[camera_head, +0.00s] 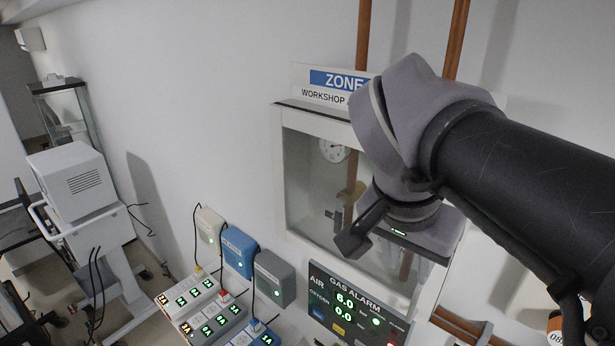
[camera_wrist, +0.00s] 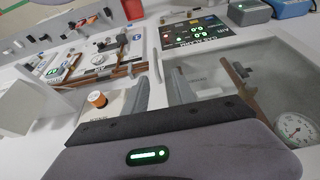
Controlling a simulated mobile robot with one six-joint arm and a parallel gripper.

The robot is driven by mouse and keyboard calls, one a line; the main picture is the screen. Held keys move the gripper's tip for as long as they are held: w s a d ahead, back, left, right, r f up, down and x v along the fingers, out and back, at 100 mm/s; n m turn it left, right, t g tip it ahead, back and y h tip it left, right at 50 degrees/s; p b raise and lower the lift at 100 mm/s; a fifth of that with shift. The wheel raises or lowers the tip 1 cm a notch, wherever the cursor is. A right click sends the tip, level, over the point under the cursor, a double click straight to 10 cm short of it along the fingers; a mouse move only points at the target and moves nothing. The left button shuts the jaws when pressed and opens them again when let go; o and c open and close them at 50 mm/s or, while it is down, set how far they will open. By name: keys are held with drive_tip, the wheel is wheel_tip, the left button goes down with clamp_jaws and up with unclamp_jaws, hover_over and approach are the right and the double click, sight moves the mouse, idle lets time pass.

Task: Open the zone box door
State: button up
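The zone box (camera_head: 279,175) is a white-framed wall cabinet under a blue "ZONE" sign. Its glass door (camera_head: 308,195) looks shut, with a round gauge (camera_head: 333,150) and copper pipes behind it. My gripper (camera_head: 352,243) is in front of the door; my arm hides the box's right side. In the wrist view, my gripper (camera_wrist: 160,92) has two grey fingers apart, with white surface showing between them. A slim grey bar (camera_wrist: 155,66), perhaps the door's handle, stands just beyond the fingertips, beside the glass. I cannot tell whether the fingers touch anything.
A gas alarm panel (camera_head: 357,305) is below the box. Grey, blue and beige wall units (camera_head: 239,251) and several lit modules (camera_head: 205,315) sit at lower left. A white machine on a cart (camera_head: 82,190) stands further left. Pipes and an orange-capped item (camera_wrist: 97,99) lie beside the box.

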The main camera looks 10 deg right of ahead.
drive_tip(key=b, duration=0.4)
approach(414, 306)
drive_tip(key=b+x, duration=0.4)
drive_tip(key=x, duration=0.1)
drive_tip(key=b+x, duration=0.4)
drive_tip(key=x, duration=0.2)
drive_tip(key=shift+w+d+f, duration=0.15)
drive_tip(key=shift+w+d, duration=0.15)
drive_tip(key=shift+w+d+f+b, duration=0.1)
drive_tip(key=shift+w+f+b, duration=0.2)
drive_tip(key=shift+f, duration=0.15)
clamp_jaws()
